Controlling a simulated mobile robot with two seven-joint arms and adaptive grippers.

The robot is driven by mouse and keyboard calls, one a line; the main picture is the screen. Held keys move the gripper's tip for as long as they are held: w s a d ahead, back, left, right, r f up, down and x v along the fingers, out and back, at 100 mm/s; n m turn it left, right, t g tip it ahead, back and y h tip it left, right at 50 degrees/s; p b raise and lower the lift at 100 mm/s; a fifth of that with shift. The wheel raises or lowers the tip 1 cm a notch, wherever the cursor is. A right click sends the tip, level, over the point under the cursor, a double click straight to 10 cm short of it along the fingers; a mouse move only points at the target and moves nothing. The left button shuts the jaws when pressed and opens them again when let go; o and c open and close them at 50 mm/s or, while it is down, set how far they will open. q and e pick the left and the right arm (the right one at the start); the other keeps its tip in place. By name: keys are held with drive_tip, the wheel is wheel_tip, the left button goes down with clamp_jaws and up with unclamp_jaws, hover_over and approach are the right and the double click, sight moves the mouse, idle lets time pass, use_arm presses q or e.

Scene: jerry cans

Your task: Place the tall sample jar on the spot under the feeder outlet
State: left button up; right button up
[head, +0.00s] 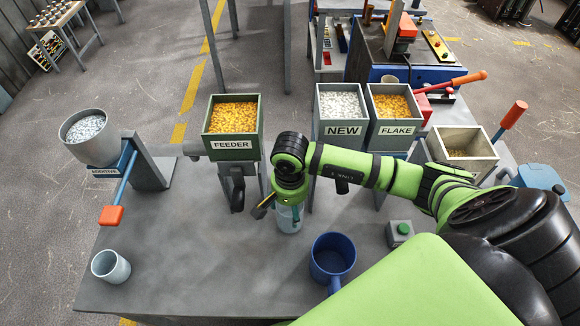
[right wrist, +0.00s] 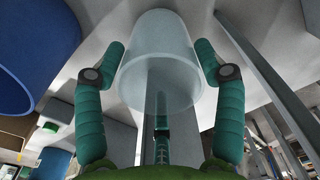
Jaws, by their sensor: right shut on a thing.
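The tall sample jar, clear and cylindrical, is between the fingers of my right gripper in the right wrist view (right wrist: 160,62). In the head view the jar (head: 288,219) shows below my wrist, its upper part hidden by the gripper. My right gripper (head: 284,204) is shut on it; its two green fingers also show in the right wrist view (right wrist: 160,75). The jar looks upright, but I cannot tell whether it touches the table. The feeder (head: 232,128), a green bin of orange pellets, stands to the left of the jar. Its outlet (head: 237,195) hangs below the bin.
A blue mug (head: 332,258) stands right of the jar, and a grey cup (head: 110,266) stands at the table's left. The additive hopper (head: 91,137) has a red-tipped lever. NEW (head: 342,115) and FLAKE (head: 394,115) bins stand behind my arm.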

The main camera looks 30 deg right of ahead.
drive_tip(key=shift+f, duration=0.35)
drive_tip(key=shift+f, duration=0.15)
drive_tip(key=o, duration=1.3)
drive_tip(key=shift+c, duration=0.2)
